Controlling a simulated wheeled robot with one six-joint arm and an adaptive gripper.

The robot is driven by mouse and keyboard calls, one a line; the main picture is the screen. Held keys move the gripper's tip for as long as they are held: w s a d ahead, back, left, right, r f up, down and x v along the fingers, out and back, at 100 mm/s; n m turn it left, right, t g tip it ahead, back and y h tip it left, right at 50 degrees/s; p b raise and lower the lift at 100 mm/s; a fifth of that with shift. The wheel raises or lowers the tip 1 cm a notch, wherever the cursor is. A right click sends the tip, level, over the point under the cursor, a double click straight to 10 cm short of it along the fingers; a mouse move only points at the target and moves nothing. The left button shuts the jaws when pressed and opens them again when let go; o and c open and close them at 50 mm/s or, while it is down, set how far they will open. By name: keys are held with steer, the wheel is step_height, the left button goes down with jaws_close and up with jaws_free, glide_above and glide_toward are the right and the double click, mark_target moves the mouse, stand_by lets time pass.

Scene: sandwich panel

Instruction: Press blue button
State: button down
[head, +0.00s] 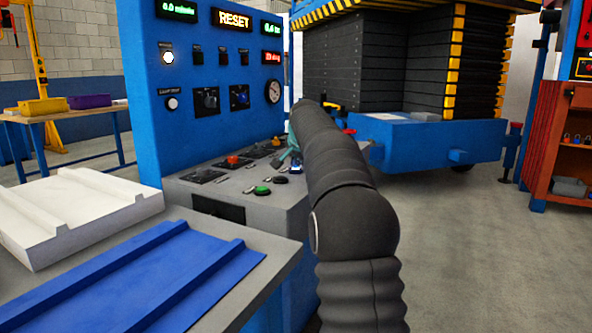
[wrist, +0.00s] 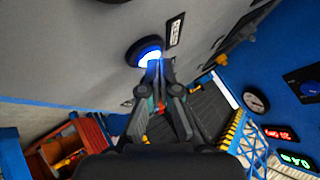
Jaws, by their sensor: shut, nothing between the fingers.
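The blue button (wrist: 149,54) glows blue-white inside a dark round collar on the grey console face in the wrist view. It also shows small and blue on the console top in the head view (head: 296,168). My gripper (wrist: 154,72) is shut and empty, with its fingertips overlapping the lower edge of the button. I cannot tell for certain whether they touch it. In the head view my gripper (head: 293,150) is just above the button, partly hidden by my dark arm.
The console (head: 235,198) also carries a green button (head: 262,190), a black button (head: 281,179) and an orange-red knob (head: 233,160) close by. A blue upright panel (head: 200,130) with gauges and displays rises behind. A blue sheet (head: 150,280) and white sheet (head: 75,215) lie at left.

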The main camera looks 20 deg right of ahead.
steer(key=shift+f, duration=0.25)
steer(key=shift+r, duration=0.1)
stand_by(0.3)
steer(key=shift+r+p, duration=0.8)
steer(key=shift+p, duration=0.1)
step_height(320, 180, up, 5)
steer(key=p, duration=0.5)
stand_by(0.5)
